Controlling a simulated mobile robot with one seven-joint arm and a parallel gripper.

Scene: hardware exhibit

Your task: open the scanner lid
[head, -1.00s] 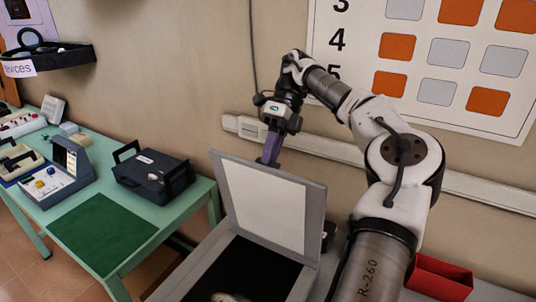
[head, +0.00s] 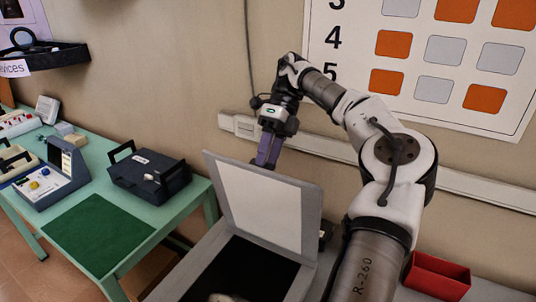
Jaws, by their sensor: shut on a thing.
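The scanner (head: 205,262) stands low in front of me with its grey lid (head: 312,215) raised steeply. The pale inner face of the lid (head: 262,207) is turned toward me, and the dark scanning bed (head: 245,270) shows below it. My gripper (head: 265,165) comes down from above at the middle of the lid's top edge and is shut on the lid. The fingertips are partly hidden behind that edge.
A green table (head: 180,215) at left holds a black case (head: 150,175), a dark green mat (head: 97,230) and several devices. A red bin (head: 437,277) is at lower right. The wall with a white rail (head: 480,190) is close behind my gripper.

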